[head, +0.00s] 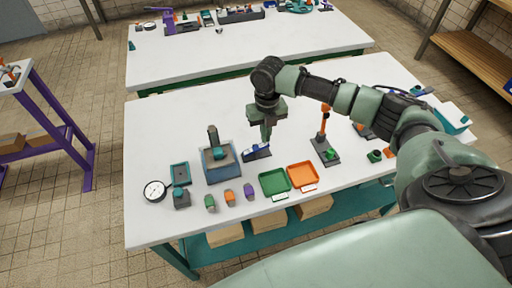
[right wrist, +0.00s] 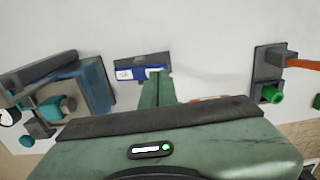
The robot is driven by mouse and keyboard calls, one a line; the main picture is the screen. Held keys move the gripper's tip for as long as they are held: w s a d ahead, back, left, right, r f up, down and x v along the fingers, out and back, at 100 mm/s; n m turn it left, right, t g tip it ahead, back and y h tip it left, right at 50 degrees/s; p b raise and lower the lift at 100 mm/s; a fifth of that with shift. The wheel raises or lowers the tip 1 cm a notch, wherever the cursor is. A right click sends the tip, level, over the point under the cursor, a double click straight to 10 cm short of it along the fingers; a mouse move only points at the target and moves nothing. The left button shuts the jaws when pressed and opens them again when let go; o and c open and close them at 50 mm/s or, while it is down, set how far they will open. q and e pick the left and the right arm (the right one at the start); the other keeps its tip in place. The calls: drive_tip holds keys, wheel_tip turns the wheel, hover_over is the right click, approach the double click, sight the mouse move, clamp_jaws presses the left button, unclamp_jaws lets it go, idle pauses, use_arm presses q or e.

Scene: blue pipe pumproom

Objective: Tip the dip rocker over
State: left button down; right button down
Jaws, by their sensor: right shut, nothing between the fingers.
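The dip rocker appears to be the small dark block with a blue face and a white label (head: 257,151) on the white table, between the blue-based device and the orange-levered one. It also shows in the right wrist view (right wrist: 130,73), just beyond the fingertips. My right gripper (head: 267,137) is shut and empty, pointing down at the rocker's far right side. In the right wrist view, its fingers (right wrist: 157,80) overlap the rocker's lower right edge; whether they touch it I cannot tell. The rocker's tilt is too small to read. My left gripper is not in view.
A blue-based device (head: 221,172) stands left of the rocker. An orange-levered device (head: 324,150) stands right. Green (head: 262,184) and orange (head: 316,178) trays lie in front. A round gauge (head: 155,191) and several small coloured pieces are near the front left. The table behind the rocker is clear.

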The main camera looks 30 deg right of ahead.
sight(266, 145)
drive_tip(key=shift+f, duration=0.1)
drive_tip(key=shift+s+f+b, duration=0.15)
drive_tip(key=shift+f+b, duration=0.65)
drive_tip(key=shift+f, duration=0.85)
drive_tip(key=shift+s+a+f+p, duration=0.1)
drive_tip(key=shift+s+f+p, duration=0.05)
drive_tip(key=shift+f+p, duration=0.15)
drive_tip(key=shift+r, duration=0.1)
drive_tip(key=shift+r+p, duration=0.85)
drive_tip(key=shift+p, duration=0.1)
drive_tip(key=r+p, duration=0.4)
drive_tip(key=r, duration=0.1)
drive_tip(key=r+p, duration=0.2)
drive_tip(key=shift+w+r+p, duration=0.15)
drive_tip(key=shift+w+p, duration=0.1)
drive_tip(key=shift+p, duration=0.05)
